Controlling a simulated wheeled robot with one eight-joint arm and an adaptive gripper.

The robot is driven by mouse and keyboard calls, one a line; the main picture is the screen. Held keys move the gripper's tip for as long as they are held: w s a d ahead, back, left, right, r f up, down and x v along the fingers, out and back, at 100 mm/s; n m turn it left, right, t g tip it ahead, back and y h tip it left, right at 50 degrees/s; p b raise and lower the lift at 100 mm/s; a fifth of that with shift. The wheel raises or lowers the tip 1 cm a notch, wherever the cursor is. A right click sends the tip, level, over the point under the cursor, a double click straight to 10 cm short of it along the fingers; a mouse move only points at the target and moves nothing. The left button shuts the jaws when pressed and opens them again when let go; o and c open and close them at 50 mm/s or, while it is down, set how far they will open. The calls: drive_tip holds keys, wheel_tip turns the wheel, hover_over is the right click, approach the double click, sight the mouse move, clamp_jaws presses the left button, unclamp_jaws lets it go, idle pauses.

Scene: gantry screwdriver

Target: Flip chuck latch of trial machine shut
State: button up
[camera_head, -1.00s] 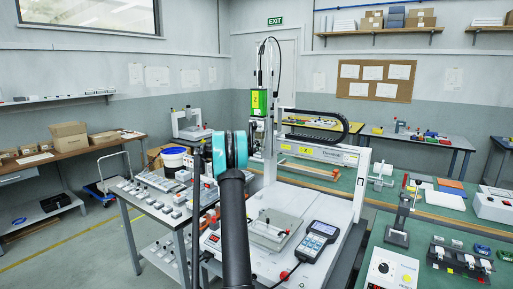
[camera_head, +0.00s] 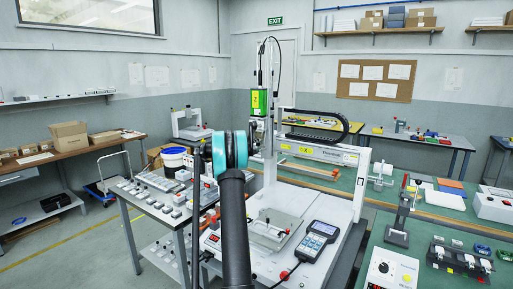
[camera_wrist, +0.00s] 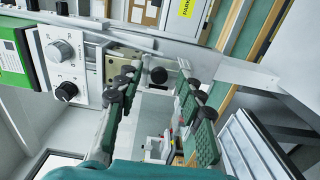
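The trial machine is the gantry screwdriver with a white frame (camera_head: 325,152) and a green driver unit (camera_head: 258,102). A small round black knob (camera_wrist: 158,75), possibly part of the chuck latch, appears between the fingertips, beside a beige block. I cannot tell its depth or whether a finger touches it. In the head view my arm hides the gripper.
A handheld pendant (camera_head: 315,240) and a flat metal plate (camera_head: 268,230) rest on the machine's base. A cart with small parts (camera_head: 150,194) stands left. The green workbench (camera_head: 345,267) holds more equipment on the right. A black cable chain (camera_head: 320,123) runs along the gantry.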

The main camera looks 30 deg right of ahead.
drive_tip(key=v, duration=1.2)
idle(0.4)
drive_tip(key=s+a+f+m+g+y, duration=0.1)
drive_tip(key=s+a+f+y, duration=0.4)
drive_tip(key=s+a, duration=1)
drive_tip(key=s+a+f+m+y, duration=0.2)
drive_tip(key=s+a+f+y, duration=0.4)
drive_tip(key=s+a, duration=1)
drive_tip(key=s+a+f+m+g+y, duration=0.1)
drive_tip(key=s+a+f+y, duration=0.4)
drive_tip(key=s+a+f, duration=0.5)
drive_tip(key=s+a, duration=0.5)
drive_tip(key=s, duration=0.1)
drive_tip(key=shift+g+y, duration=0.3)
drive_tip(key=shift+s+a+f, duration=0.1)
drive_tip(key=shift+a, duration=0.05)
